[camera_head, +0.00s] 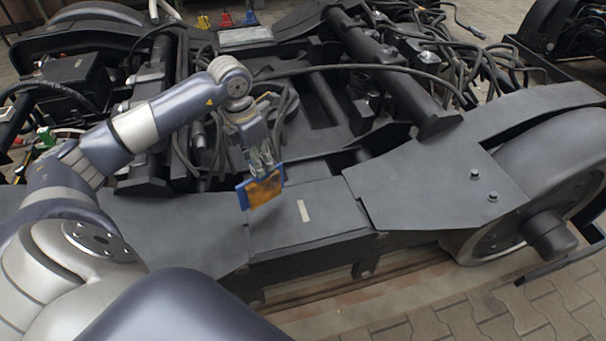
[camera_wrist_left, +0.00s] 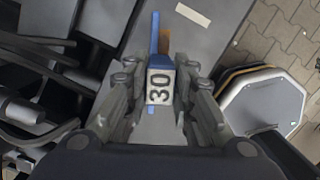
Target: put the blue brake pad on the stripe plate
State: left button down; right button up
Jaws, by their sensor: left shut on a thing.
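The blue brake pad (camera_head: 263,188) has a worn orange-brown face and a blue rim. My left gripper (camera_head: 262,170) is shut on its upper edge and holds it tilted, face toward the head camera. The stripe plate (camera_head: 330,222) is a flat dark plate on the bogie frame with a short pale stripe. The pad hangs over the plate's left part; whether they touch I cannot tell. In the left wrist view the pad (camera_wrist_left: 155,35) shows edge-on between the fingers, with a white "30" label, and the pale stripe of the stripe plate (camera_wrist_left: 192,14) lies beyond. My right gripper is not in view.
The dark bogie frame (camera_head: 440,190) continues right toward a large wheel (camera_head: 510,235). Cables and hoses (camera_head: 430,75) run behind the plate. Small red, yellow and blue items (camera_head: 226,19) stand at the back. The area right of the stripe is bare.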

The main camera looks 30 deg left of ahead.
pick_arm(q)
jog(key=w+d+f, duration=0.4)
jog(key=w+d, duration=0.1)
jog(key=d, duration=0.3)
jog(key=shift+w+d+f, duration=0.25)
jog(key=shift+w+d, duration=0.1)
jog(key=shift+d, duration=0.05)
jog(key=c, duration=1.4)
grip_release()
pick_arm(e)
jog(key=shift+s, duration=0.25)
pick_arm(q)
jog(key=shift+o, duration=0.2)
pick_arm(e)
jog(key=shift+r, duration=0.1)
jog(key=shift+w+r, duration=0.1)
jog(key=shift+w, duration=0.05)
pick_arm(q)
notch_tip(320, 180, up, 12)
jog(key=s+p, duration=0.1)
jog(key=shift+s+a, duration=0.25)
jog(key=shift+s, duration=0.15)
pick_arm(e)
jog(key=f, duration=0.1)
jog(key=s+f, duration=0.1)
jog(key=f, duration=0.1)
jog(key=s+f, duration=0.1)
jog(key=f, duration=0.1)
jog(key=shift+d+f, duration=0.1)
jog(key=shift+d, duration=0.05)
